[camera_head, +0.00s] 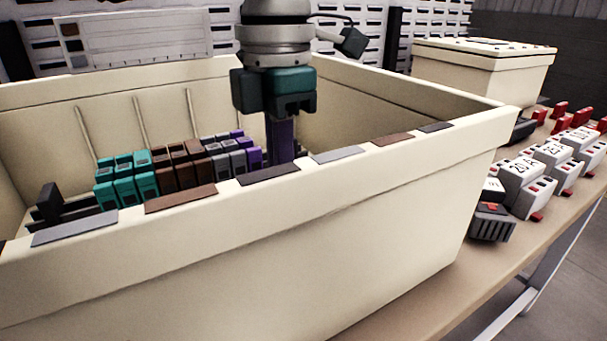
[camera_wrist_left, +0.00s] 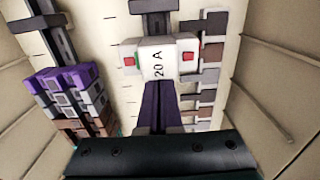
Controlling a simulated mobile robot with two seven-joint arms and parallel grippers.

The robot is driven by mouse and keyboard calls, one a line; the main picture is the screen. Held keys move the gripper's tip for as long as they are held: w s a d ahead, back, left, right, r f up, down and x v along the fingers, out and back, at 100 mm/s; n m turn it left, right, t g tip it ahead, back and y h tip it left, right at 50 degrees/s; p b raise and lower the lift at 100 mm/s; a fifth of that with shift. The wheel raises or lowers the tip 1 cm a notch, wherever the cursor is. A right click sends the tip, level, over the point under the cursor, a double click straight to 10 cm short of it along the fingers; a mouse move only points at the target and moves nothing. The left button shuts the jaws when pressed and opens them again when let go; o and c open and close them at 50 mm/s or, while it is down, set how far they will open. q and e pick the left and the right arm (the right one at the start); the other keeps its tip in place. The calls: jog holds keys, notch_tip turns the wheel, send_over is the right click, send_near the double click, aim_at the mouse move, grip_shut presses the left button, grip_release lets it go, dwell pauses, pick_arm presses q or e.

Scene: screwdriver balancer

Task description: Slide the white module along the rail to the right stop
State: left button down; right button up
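The white module (camera_wrist_left: 158,60) is marked "20 A" and has red and green parts at its ends. It sits inside the cream bin in the left wrist view, on a dark rail (camera_wrist_left: 152,25) that shows beyond it. In the head view the bin's front wall hides it. My left gripper (camera_head: 281,155) reaches down into the bin, its purple fingers together. In the left wrist view its fingertips (camera_wrist_left: 160,84) meet the module's near edge; whether they touch it I cannot tell. A dark block (camera_wrist_left: 152,5) lies at the rail's far end. My right gripper is not in view.
The cream bin (camera_head: 230,260) has high walls around the gripper. Teal, brown, grey and purple modules (camera_head: 180,168) stand in a row on another rail, left of the gripper. White modules (camera_head: 525,185) and another bin (camera_head: 480,75) stand on the table at right.

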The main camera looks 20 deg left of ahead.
pick_arm(q)
jog(key=shift+w+d+b, duration=0.8)
jog(key=shift+w+b, duration=0.05)
jog(key=shift+b, duration=0.15)
dwell(2.2)
jog(key=shift+s+a+r, duration=0.1)
dwell(0.7)
jog(key=shift+s+a+p, duration=0.2)
jog(key=shift+p, duration=0.3)
jog(key=shift+r+p, duration=0.85)
jog(key=shift+r, duration=0.1)
notch_tip(320, 180, up, 19)
jog(key=p, duration=1.5)
jog(key=shift+s+a+r+p, duration=0.2)
jog(key=shift+s+a+p, duration=0.05)
jog(key=shift+s+p, duration=0.1)
